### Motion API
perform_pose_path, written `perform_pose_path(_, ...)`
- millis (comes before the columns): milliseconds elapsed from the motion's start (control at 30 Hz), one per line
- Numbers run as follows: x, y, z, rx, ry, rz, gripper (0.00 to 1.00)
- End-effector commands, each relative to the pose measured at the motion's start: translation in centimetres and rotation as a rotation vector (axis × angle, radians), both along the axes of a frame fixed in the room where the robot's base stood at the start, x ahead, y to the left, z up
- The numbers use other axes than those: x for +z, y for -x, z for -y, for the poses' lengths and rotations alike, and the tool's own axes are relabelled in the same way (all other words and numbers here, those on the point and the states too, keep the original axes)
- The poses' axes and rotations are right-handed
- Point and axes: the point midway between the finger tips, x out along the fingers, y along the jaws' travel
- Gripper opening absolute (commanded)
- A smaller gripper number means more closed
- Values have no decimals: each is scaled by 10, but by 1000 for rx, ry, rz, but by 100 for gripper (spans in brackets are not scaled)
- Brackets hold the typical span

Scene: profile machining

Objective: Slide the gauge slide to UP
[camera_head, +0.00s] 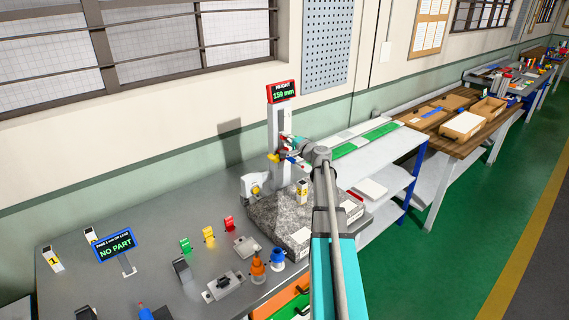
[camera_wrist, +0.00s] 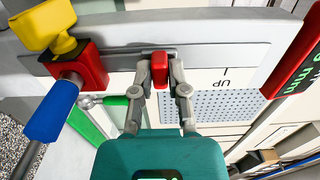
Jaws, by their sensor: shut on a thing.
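The height gauge has an upright grey column (camera_head: 273,124) on a granite block, with a red-framed display (camera_head: 283,92) reading HEIGHT 159 mm on top. In the wrist view the column lies sideways, and my gripper (camera_wrist: 160,82) is shut on the red knob of the gauge slide (camera_wrist: 159,66), one finger on each side. The UP label (camera_wrist: 221,84), upside down in this view, and its tick mark lie to the right of the knob, apart from it. A red block (camera_wrist: 88,67) with a yellow knob sits to the left. In the head view my gripper (camera_head: 291,143) is at the column, and the slide is hard to make out.
The granite block (camera_head: 262,217) carries a few small parts. A NO PART sign (camera_head: 116,245) and several coloured pieces stand on the grey bench (camera_head: 150,220). A blue-handled part (camera_wrist: 52,112) lies left of my gripper. White shelves stand to the right.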

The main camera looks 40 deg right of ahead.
Motion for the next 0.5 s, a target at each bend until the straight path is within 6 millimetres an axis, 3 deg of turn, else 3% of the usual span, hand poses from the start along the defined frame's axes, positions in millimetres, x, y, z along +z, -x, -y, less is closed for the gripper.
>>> perform_pose_path(500, 15, -1, 0, -1, -1, 1, 0)
